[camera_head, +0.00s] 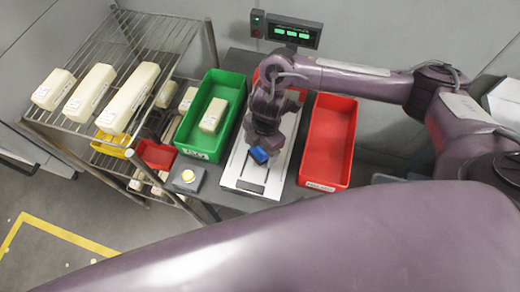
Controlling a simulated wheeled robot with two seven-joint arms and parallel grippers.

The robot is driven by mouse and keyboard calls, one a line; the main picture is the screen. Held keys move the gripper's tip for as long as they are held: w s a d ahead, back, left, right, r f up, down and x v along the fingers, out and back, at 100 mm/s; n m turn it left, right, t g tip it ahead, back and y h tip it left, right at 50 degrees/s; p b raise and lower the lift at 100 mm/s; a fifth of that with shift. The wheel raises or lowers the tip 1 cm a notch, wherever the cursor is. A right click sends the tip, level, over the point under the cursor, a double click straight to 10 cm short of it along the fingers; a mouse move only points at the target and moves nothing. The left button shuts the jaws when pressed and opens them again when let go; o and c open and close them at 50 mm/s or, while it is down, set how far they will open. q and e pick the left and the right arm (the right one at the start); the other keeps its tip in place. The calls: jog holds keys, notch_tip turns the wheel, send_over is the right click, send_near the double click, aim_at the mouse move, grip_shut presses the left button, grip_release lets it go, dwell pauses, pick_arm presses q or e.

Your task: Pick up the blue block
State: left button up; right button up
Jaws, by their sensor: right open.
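A small blue block (258,155) lies on the white plate (243,171) in the middle of the dark table. My right gripper (262,145) is directly over it, pointing down, with its tip at or very near the block. The fingers are small and dark here, and I cannot tell whether they touch the block. The gripper is open. My right arm reaches in from the right side. My left gripper is not in view.
A green bin (187,141) holding a cream box (214,116) stands left of the plate, and a red bin (329,143) stands right. A wire shelf (160,30) with several cream boxes is at left. A display (292,33) stands behind.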

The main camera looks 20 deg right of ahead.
jog(key=c, duration=1.1)
jog(key=shift+r, duration=0.1)
jog(key=shift+w+r, duration=0.1)
jog(key=shift+r, duration=0.5)
notch_tip(320, 180, up, 19)
jog(key=shift+f+p, duration=0.15)
jog(key=shift+p, duration=0.6)
